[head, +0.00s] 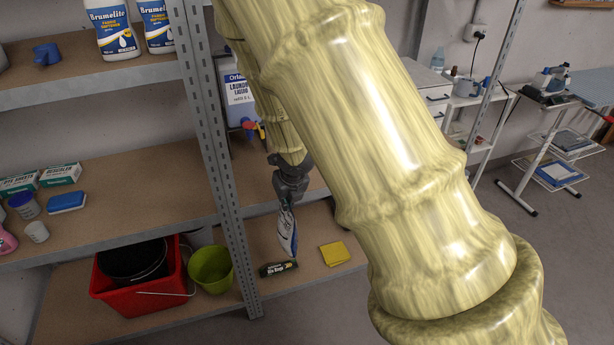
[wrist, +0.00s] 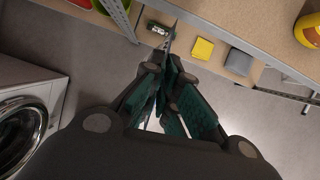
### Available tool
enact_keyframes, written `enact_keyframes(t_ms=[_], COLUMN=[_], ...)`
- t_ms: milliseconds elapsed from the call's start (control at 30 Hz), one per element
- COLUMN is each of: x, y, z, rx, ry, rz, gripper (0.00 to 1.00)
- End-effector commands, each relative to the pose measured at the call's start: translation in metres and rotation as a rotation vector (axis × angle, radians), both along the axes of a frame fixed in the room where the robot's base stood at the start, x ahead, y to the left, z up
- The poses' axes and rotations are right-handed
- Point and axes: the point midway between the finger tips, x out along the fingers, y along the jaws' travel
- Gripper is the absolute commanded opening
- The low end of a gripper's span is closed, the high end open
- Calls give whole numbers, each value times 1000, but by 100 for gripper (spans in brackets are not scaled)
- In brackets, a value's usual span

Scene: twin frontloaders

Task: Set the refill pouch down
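The refill pouch (head: 287,231) is a slim white and blue packet. It hangs upright below my gripper (head: 288,196) in the head view, over the lowest shelf (head: 305,240). My gripper is shut on its top end. In the wrist view the fingers (wrist: 167,78) close together around the pouch (wrist: 171,38), which shows edge-on as a thin strip. I cannot tell whether its bottom touches the shelf. My own arm covers much of the middle of the head view.
On the lowest shelf, a dark bin bags roll (head: 278,268) lies close to the pouch. A yellow cloth (head: 334,253) lies to the right, a green bucket (head: 211,267) and red tub (head: 115,300) to the left. A shelf post (head: 222,165) stands left. A washing machine (wrist: 30,115) shows in the wrist view.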

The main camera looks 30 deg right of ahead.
Motion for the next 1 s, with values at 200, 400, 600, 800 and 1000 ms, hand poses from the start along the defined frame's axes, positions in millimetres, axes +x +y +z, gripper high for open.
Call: enact_keyframes(t_ms=[200, 400, 600, 800, 1000], x=[8, 14, 19, 25, 29], y=[-18, -36, -55, -77, -100], z=[19, 37, 57, 82, 111], rx=[2, 4, 6, 6, 5], ry=[-5, -3, -4, -3, -5], rz=[-272, -544, -810, -1101, -1391], gripper=[0, 0, 0, 0, 0])
